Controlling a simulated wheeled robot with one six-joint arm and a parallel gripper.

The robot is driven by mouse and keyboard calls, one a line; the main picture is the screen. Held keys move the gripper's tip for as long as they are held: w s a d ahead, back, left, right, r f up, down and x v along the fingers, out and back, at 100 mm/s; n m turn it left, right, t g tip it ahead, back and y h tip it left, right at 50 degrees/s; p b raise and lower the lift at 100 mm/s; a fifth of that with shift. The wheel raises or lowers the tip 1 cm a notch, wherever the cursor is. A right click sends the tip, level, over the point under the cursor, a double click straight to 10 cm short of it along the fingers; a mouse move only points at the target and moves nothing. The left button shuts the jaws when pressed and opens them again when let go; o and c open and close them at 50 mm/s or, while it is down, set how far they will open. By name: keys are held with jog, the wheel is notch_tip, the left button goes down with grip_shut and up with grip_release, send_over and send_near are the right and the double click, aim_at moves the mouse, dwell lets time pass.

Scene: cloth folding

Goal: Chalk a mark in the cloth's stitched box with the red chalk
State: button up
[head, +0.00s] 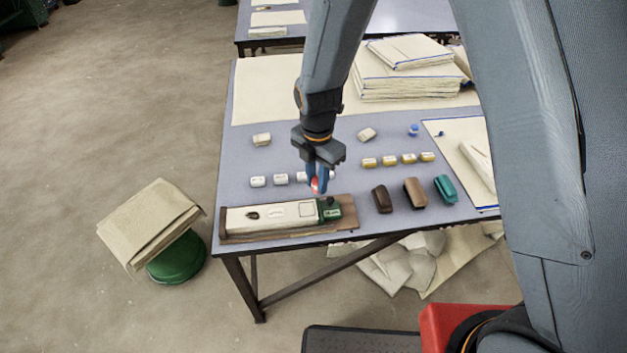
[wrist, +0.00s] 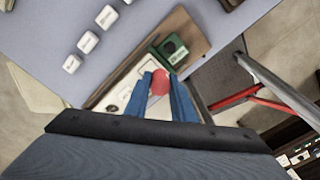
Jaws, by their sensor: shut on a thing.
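My gripper (head: 317,187) is shut on the red chalk (wrist: 160,82), which shows between the blue fingertips in the wrist view; in the head view only a bit of red (head: 315,184) shows. The cream cloth (head: 285,214) lies as a strip on a brown board (head: 240,236) near the table's front edge. It carries a dark oval, a faint printed shape and, at its right, a stitched box (head: 307,209). My gripper is above and just behind the box's right side. I cannot tell the gap to the cloth. Fingers and chalk hide part of the cloth in the wrist view.
A green block (head: 329,210) sits at the cloth's right end. White blocks (head: 258,182) stand behind the cloth. Brown, tan and teal items (head: 445,189) and several yellow blocks (head: 409,158) lie to the right. Folded cloths (head: 405,75) are stacked at the back.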

jog(key=shift+s+a+n, duration=0.2)
jog(key=shift+a+n, duration=0.25)
jog(key=shift+n, duration=0.15)
jog(key=shift+f, duration=0.15)
jog(key=shift+f+b, duration=2.55)
jog(key=shift+f, duration=1.2)
jog(key=shift+a+r, duration=0.1)
jog(key=shift+a, duration=0.2)
jog(key=shift+c, duration=0.3)
jog(key=shift+s+a, duration=0.25)
jog(key=shift+a, duration=0.55)
jog(key=shift+c, duration=0.2)
jog(key=shift+s+a, duration=0.2)
jog(key=shift+a, duration=0.75)
jog(key=shift+w+d, duration=0.2)
jog(key=shift+d, duration=0.75)
jog(key=shift+w+d, duration=0.2)
jog(key=shift+d, duration=0.75)
jog(key=shift+w+d, duration=0.1)
jog(key=shift+d, duration=0.1)
jog(key=shift+r+p, duration=2.5)
jog(key=shift+r, duration=1.4)
